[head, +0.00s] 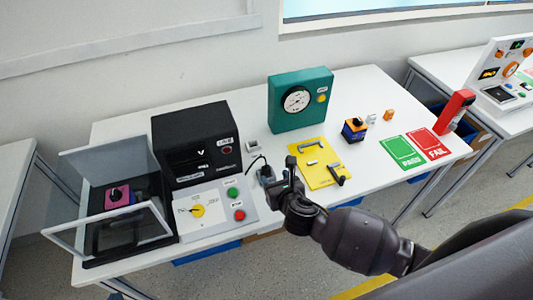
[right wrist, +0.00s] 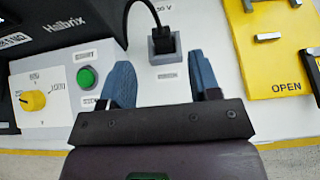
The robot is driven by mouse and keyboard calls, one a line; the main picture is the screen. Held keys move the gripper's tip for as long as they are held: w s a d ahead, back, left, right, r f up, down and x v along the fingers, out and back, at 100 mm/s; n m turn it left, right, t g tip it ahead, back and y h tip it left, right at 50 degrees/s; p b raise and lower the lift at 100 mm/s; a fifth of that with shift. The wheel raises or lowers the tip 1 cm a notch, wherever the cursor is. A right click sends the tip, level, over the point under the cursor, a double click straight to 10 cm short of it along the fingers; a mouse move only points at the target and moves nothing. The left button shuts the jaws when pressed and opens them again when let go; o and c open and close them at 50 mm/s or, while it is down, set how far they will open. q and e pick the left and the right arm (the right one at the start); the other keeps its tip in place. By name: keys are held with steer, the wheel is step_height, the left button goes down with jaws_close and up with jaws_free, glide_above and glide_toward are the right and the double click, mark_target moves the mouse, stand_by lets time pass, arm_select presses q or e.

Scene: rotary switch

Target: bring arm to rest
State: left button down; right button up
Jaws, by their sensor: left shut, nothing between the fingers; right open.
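My right gripper (head: 279,171) reaches in from the lower right of the head view and hovers over the table's front middle. It is open and empty, with its two blue fingers apart in the right wrist view (right wrist: 163,82). A grey socket with a black plug (right wrist: 163,42) shows between and beyond the fingers. A green button (right wrist: 86,78) is left of them, and a yellow knob (right wrist: 33,100) further left. In the head view the knob (head: 198,211) sits on a white control panel (head: 214,221). My left gripper is in neither view.
A black instrument box (head: 196,142) and an open clear-walled enclosure (head: 125,230) holding a pink block (head: 118,197) stand left. Right are a yellow plate (head: 318,176) with handles, a teal gauge (head: 300,100), a blue-orange switch block (head: 354,130), and green (head: 402,152) and red (head: 429,143) mats.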

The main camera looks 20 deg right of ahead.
steer(key=m, duration=0.2)
steer(key=a+m+y, duration=0.1)
steer(key=m, duration=0.1)
steer(key=s+d+f+m, duration=0.1)
steer(key=s+d+m, duration=0.2)
steer(key=s+m, duration=0.3)
steer(key=s+d+f+m+g+h, duration=0.1)
steer(key=s+d+m, duration=0.3)
steer(key=m, duration=1.1)
steer(key=s+d+f+m+g, duration=0.1)
steer(key=s+d+f+m, duration=0.2)
steer(key=s+m, duration=0.5)
steer(key=shift+s+d+m+h, duration=0.15)
steer(key=shift+d+m+h, duration=0.15)
steer(key=shift+d+m, duration=0.65)
steer(key=shift+a+m, duration=0.25)
steer(key=shift+c, duration=0.3)
